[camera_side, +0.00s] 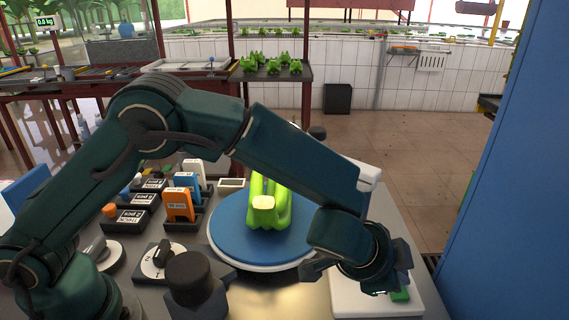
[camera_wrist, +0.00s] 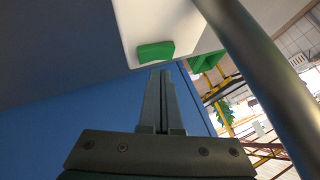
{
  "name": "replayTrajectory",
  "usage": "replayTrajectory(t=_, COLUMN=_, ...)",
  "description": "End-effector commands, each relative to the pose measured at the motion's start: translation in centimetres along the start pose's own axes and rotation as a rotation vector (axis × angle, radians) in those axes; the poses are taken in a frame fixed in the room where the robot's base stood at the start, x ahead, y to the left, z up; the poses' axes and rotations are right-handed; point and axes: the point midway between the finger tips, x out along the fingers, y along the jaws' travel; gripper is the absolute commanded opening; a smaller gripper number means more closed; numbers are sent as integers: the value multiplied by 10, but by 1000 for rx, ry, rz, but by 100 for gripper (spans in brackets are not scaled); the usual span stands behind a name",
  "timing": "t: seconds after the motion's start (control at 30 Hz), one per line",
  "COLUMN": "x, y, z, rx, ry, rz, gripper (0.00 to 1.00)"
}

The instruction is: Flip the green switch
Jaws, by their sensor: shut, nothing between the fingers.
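The green switch (camera_side: 401,295) is on a white box (camera_side: 352,302) at the lower right of the side view, partly hidden by my gripper. In the wrist view the green switch (camera_wrist: 155,51) is a green block on the white surface. My gripper (camera_wrist: 160,73) is shut and empty, its fingertips just below the switch in the wrist view. They look very close to it, but I cannot tell whether they touch. In the side view my wrist is over the white box.
A green banana bunch (camera_side: 265,207) lies on a round blue plate (camera_side: 226,239) left of the white box. Orange and white switches (camera_side: 180,205) and a rotary knob (camera_side: 161,255) stand further left. A blue wall (camera_side: 510,180) rises at the right.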

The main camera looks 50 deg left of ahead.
Motion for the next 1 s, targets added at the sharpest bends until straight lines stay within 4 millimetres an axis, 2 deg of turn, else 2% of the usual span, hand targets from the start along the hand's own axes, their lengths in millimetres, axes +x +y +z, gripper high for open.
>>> replayTrajectory(t=0.27, x=-2, y=-2, z=-2, rx=0, ry=1, rz=-2, gripper=0)
replayTrajectory(t=0.7, x=-30, y=-23, z=-22, rx=-1, ry=2, rz=-3, gripper=0)
replayTrajectory(t=1.0, x=-35, y=-26, z=-25, rx=1, ry=0, rz=0, gripper=0)
